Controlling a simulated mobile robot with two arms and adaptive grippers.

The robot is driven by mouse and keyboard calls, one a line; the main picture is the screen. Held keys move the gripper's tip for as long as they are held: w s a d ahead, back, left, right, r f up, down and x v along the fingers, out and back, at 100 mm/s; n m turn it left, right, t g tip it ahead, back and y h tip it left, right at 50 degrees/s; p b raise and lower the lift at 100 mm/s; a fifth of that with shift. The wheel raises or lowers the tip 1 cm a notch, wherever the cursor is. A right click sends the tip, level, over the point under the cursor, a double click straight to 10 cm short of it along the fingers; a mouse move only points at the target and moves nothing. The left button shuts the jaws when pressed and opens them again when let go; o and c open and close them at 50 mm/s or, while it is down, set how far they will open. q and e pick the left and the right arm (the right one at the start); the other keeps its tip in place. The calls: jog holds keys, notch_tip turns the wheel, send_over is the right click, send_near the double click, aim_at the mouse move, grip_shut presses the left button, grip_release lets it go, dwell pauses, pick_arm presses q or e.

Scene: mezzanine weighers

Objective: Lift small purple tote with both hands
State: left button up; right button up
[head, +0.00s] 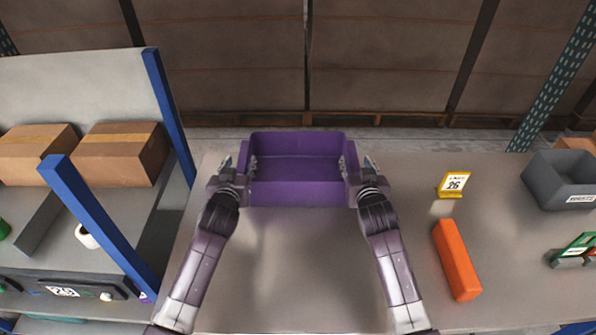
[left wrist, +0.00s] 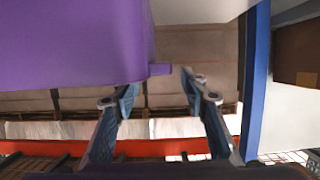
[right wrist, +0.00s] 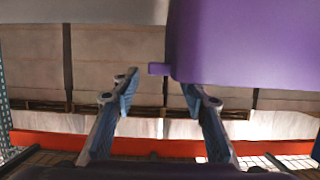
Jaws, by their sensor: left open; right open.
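The small purple tote (head: 297,194) stands upright and looks empty on the grey table, centred in the head view. My left gripper (head: 238,164) is at the tote's left side, open. In the left wrist view the tote (left wrist: 75,40) has a small rim tab level with the gap between the open fingers (left wrist: 158,88). My right gripper (head: 357,164) is at the tote's right side, open. In the right wrist view the tote (right wrist: 245,45) also has a tab at the gap between the open fingers (right wrist: 160,88). I cannot tell whether any finger touches the tote.
An orange block (head: 456,260), a yellow number sign (head: 453,184) and a grey bin (head: 563,180) are on the table at right. A blue-posted shelf (head: 100,225) with cardboard boxes (head: 121,153) stands close at left. The table in front of the tote is clear.

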aim_at(243, 155)
pick_arm(q)
jog(key=shift+x, duration=2.7)
pick_arm(e)
jog(key=shift+x, duration=2.75)
pick_arm(q)
grip_shut()
pick_arm(e)
grip_shut()
pick_arm(q)
jog(key=shift+r, duration=0.1)
pick_arm(e)
jog(key=shift+r, duration=0.1)
